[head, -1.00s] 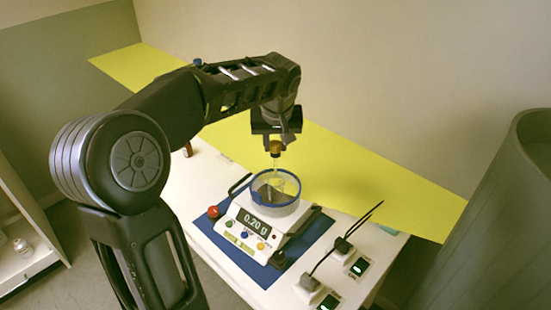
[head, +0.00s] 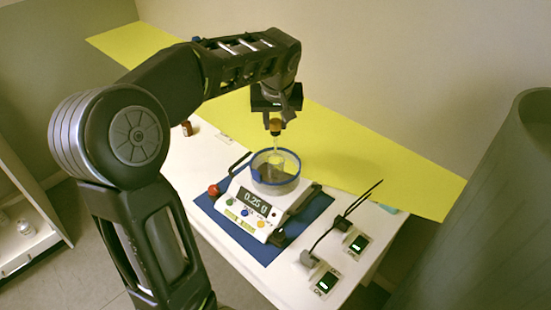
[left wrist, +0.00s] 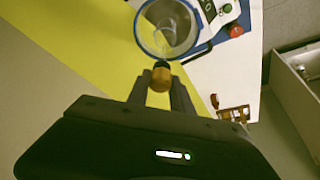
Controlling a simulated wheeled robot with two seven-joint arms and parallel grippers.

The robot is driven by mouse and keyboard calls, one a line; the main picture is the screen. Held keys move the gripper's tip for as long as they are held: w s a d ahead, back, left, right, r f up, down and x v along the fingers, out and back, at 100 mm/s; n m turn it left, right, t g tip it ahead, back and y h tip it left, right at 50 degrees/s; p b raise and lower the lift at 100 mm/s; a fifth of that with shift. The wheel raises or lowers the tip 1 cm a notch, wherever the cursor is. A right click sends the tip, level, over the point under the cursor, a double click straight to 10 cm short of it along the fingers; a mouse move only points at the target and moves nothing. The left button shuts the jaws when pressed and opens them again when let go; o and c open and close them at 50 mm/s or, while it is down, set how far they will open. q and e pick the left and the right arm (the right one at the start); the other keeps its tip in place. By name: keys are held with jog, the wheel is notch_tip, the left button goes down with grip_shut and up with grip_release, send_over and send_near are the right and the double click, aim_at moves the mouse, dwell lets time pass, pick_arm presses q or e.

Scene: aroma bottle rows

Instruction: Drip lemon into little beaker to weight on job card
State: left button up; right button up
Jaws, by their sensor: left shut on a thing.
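My left gripper (head: 275,112) is shut on a dropper with an orange-brown bulb (head: 275,125) and a clear glass tip, held upright above the scale. The bulb also shows between the fingers in the left wrist view (left wrist: 161,76). Below it, a small clear beaker (head: 284,160) stands inside a blue-rimmed round draft ring (head: 276,183) on the scale (head: 245,213). The scale's display (head: 256,202) reads about 0.25 g. I cannot tell whether the tip is inside the beaker. The job card cannot be made out for sure. My right gripper is not in view.
A brown bottle (head: 187,128) stands at the back left of the white table, and brown bottles show in the left wrist view (left wrist: 234,113). The scale sits on a blue mat (head: 255,245). A grey cylinder stands far right.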

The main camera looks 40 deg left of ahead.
pick_arm(q)
jog(key=shift+r+p, duration=1.4)
jog(key=shift+r, duration=0.65)
dwell(1.6)
jog(key=shift+f+b, duration=1.8)
jog(key=shift+f, duration=0.25)
jog(key=shift+o, duration=1)
grip_shut()
